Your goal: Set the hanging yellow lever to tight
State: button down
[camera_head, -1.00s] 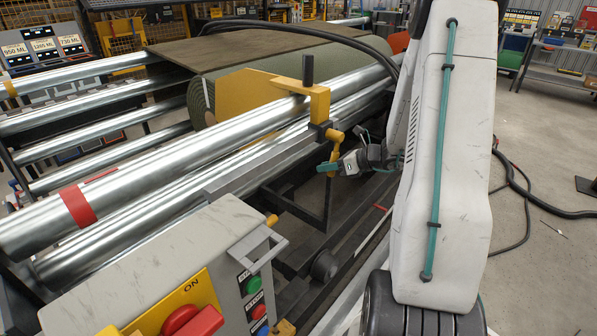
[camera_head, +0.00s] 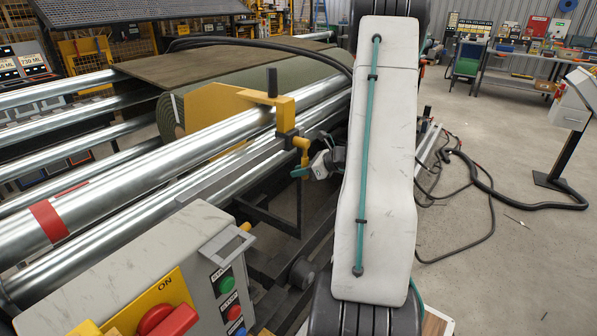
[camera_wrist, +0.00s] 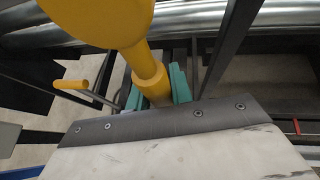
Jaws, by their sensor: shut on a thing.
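The yellow lever (camera_head: 304,151) hangs from the end of a yellow bracket (camera_head: 254,101) beside the shiny rollers, pointing down. It looks close to upright. My gripper (camera_head: 304,171) is at its lower end, with teal fingers there. In the wrist view the lever (camera_wrist: 148,68) comes down large from the top, and its lower grip sits between the two teal fingers of my gripper (camera_wrist: 155,92), which are shut on it. The lever's tip is hidden behind the gripper body. No tight marking can be read.
Steel rollers (camera_head: 180,155) and a green turf roll (camera_head: 285,75) lie behind the lever. A control box (camera_head: 130,265) with a red ON switch and buttons stands in front at left. A black frame lies below the lever. Open floor with cables (camera_head: 480,190) is at right.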

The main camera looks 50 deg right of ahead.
jog(key=c, duration=1.3)
grip_release()
jog(key=shift+o, duration=0.2)
jog(key=shift+s+d, duration=0.1)
jog(key=v, duration=0.7)
jog(key=shift+s+r, duration=0.2)
jog(key=shift+s, duration=0.05)
